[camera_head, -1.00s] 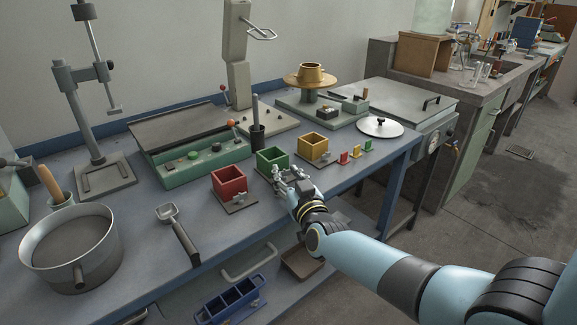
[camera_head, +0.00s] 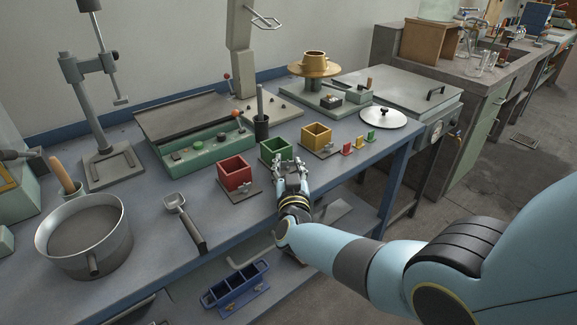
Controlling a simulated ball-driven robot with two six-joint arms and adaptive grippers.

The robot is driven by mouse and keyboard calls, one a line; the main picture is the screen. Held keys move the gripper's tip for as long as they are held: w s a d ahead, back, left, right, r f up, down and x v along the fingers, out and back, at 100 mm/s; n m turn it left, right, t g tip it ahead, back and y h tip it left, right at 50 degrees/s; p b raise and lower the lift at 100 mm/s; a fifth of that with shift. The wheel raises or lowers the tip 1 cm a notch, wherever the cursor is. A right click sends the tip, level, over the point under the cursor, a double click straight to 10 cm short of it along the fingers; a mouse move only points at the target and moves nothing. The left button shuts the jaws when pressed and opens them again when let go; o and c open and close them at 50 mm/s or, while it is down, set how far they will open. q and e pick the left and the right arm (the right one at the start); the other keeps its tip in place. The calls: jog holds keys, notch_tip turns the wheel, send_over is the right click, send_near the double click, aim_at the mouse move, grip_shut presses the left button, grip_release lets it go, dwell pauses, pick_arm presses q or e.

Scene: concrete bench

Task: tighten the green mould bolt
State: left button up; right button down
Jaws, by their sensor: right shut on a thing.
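The green mould (camera_head: 277,149) is an open square box between the red and yellow moulds on the blue-grey bench. Its bolt is on the near side and is hidden by my right gripper. My right gripper (camera_head: 291,162) is at the near face of the green mould, with its fingers pointing at it. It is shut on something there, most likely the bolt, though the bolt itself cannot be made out. My left gripper is not in view.
The red mould (camera_head: 235,174) stands close on the left, the yellow mould (camera_head: 316,136) close on the right. Small coloured blocks (camera_head: 359,143) and a round lid (camera_head: 382,117) lie further right. A scoop (camera_head: 184,220) and a metal pot (camera_head: 84,238) stand left.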

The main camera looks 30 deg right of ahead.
jog(key=c, duration=0.9)
grip_release()
